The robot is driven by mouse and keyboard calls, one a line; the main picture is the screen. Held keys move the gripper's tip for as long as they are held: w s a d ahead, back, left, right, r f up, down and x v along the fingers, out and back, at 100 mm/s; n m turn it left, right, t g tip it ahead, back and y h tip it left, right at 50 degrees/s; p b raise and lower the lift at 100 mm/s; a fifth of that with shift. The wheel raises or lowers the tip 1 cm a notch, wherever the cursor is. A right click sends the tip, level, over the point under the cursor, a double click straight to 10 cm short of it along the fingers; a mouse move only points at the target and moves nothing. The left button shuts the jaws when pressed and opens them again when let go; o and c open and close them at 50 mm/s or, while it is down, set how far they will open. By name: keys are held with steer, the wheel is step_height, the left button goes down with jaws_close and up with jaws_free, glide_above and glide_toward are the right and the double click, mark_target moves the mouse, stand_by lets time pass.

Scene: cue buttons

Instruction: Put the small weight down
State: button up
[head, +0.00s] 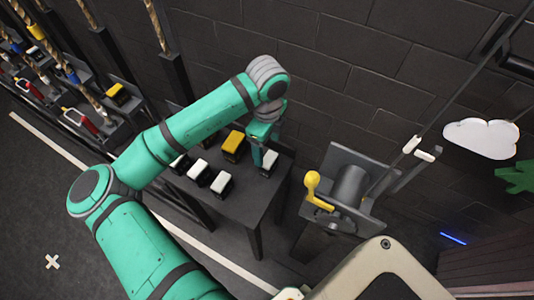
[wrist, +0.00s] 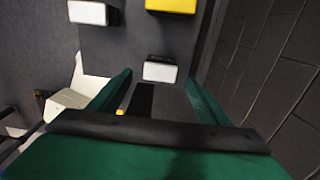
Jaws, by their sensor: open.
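My gripper (head: 262,152) points down at the right end of the dark table (head: 250,208). Its two green fingers are apart in the wrist view (wrist: 160,80). A small black block with a white top (head: 270,158) stands upright close to the fingertips. In the wrist view this white-topped block (wrist: 159,71) lies in line with the gap between the fingers, with clear space on both sides. Nothing shows gripped. Which block is the small weight I cannot tell; none is seen hanging from the gripper.
A larger yellow-topped block (head: 234,142) and several white-topped blocks, one at the front (head: 221,182), stand left of my gripper. A winch with a yellow handle (head: 312,183) stands right of the table. A brick wall (head: 345,65) is close behind.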

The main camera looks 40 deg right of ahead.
steer(key=shift+r, duration=1)
steer(key=shift+a, duration=0.1)
